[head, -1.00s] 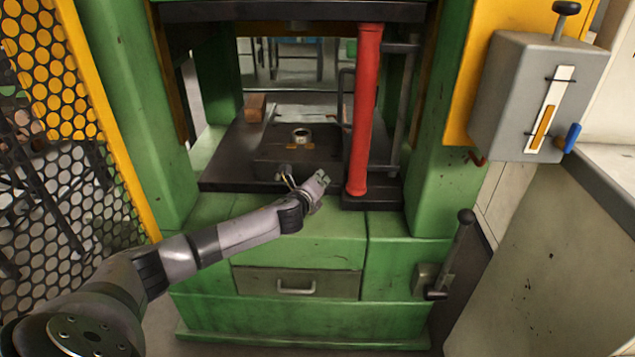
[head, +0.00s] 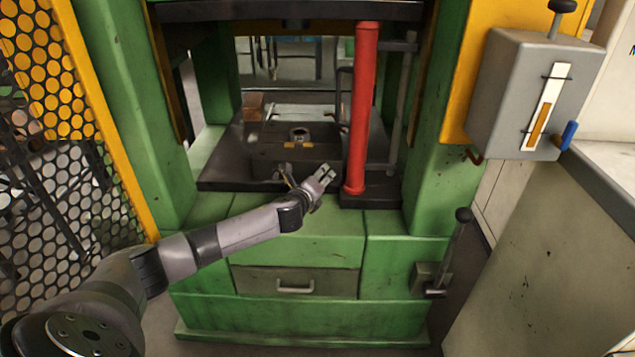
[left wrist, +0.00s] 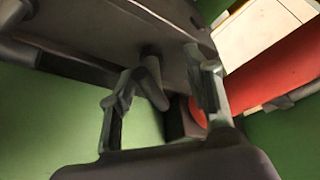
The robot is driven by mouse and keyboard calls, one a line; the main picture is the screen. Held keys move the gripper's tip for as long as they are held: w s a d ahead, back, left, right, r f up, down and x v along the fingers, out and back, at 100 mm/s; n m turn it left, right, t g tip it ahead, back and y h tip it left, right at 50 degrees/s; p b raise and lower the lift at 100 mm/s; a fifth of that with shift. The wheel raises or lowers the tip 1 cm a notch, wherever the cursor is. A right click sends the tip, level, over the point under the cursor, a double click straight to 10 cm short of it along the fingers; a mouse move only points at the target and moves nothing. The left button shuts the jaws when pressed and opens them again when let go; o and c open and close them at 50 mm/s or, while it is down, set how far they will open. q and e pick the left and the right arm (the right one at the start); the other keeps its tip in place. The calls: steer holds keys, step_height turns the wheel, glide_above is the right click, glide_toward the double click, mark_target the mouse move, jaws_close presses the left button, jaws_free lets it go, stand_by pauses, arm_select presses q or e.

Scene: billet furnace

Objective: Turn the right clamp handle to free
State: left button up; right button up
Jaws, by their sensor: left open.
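A dark die block (head: 268,158) sits on the press bed. A small grey clamp handle (head: 286,171) sticks out at its front face. In the left wrist view a clamp handle (left wrist: 153,78) hangs from a dark pivot on the block, between the open fingers. I cannot tell from the pictures whether it is the right one. My left gripper (head: 327,173) is at the front of the block, left of the red column, open and empty. It also shows in the left wrist view (left wrist: 165,72); contact with the handle is not clear. My right gripper is out of view.
A red column (head: 361,110) stands close to the right of my left gripper. The green press frame (head: 440,180) flanks the bed. A lever (head: 455,245) is at the lower right, and a grey control box (head: 500,100) above it. A mesh guard (head: 60,120) is on the left.

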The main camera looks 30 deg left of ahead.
arm_select(q)
steer(key=v, duration=1.2)
steer(key=shift+c, duration=0.5)
